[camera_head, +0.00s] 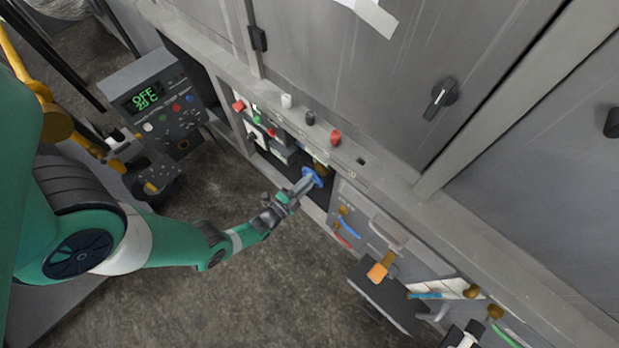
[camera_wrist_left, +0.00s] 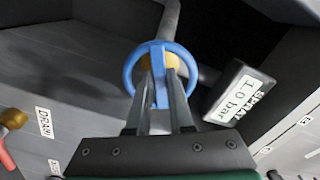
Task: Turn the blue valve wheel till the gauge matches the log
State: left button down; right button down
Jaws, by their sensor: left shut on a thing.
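The blue valve wheel (camera_head: 313,176) sits in a recess of the grey machine front. In the left wrist view the wheel (camera_wrist_left: 130,70) is a ring around a brass-coloured hub, at the end of a grey pipe. My left gripper (camera_head: 304,184) is shut on the wheel, its fingers (camera_wrist_left: 160,78) reaching across the ring. A dark box with a tilted white face, the gauge (camera_wrist_left: 238,96), reads "SPRAY 1.0 bar" just right of the wheel. I cannot make out a log with readable figures. My right gripper is not recognisable in either view.
A grey control box (camera_head: 158,100) at the left shows "OFF 20 C". A white sheet (camera_head: 372,14) is on the upper panel. Red, white and black knobs line the ledge above the recess. A "DRAIN" label (camera_wrist_left: 44,122) is left of the wheel.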

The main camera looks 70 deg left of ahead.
dwell(0.4)
pick_arm(q)
jog(key=c, duration=0.8)
grip_release()
jog(key=p+v, duration=0.1)
jog(key=v, duration=1)
jog(key=shift+s+d+p, duration=0.15)
jog(key=shift+s+p, duration=0.15)
jog(key=shift+p, duration=0.1)
